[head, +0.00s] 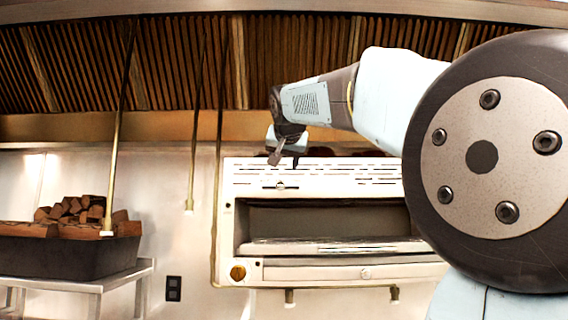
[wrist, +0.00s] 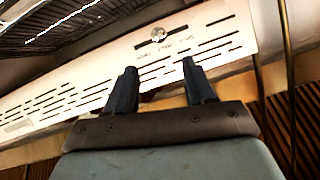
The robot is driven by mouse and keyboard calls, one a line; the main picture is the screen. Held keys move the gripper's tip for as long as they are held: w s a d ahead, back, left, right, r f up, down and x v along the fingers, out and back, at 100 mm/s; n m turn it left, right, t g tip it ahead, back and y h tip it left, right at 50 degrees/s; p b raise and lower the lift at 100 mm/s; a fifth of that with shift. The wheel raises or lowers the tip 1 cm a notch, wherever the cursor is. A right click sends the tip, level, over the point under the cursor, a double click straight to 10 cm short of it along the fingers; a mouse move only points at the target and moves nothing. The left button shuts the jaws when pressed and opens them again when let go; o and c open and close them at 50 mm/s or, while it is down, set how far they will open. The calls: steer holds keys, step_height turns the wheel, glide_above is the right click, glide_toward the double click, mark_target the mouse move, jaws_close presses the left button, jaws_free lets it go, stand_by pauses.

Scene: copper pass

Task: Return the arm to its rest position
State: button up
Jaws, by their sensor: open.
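My arm reaches in from the right in the head view, with its large round joint close to the camera. My gripper (head: 283,150) is at the arm's far end, in front of the top of a white slotted oven unit (head: 310,178). In the wrist view my gripper (wrist: 157,82) shows two dark fingers standing apart with nothing between them. The white slotted panel (wrist: 90,85) of the oven unit lies beyond the fingertips. I cannot tell whether the fingers touch it.
A black bin (head: 68,256) of wood chunks (head: 82,209) stands on a metal table (head: 115,275) at the left. Thin brass rods (head: 190,175) hang down left of the oven unit. A slatted hood (head: 180,65) spans overhead.

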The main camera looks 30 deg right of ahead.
stand_by(0.3)
steer(key=s+a+f+n+g+y, duration=0.2)
steer(key=s+a+f, duration=0.3)
steer(key=f, duration=0.9)
steer(key=s+a+f+n+g+y, duration=0.2)
steer(key=s+a+f, duration=0.3)
steer(key=s+f, duration=0.4)
steer(key=s+a+f+n+g+y, duration=0.1)
steer(key=s+f, duration=0.6)
steer(key=f, duration=1.4)
steer(key=a+n+g, duration=0.1)
steer(key=a+n, duration=0.1)
steer(key=a, duration=0.1)
steer(key=shift+s+a+g+y, duration=0.3)
steer(key=shift+a+g+y, duration=0.1)
steer(key=shift+c, duration=1.1)
steer(key=shift+d, duration=0.1)
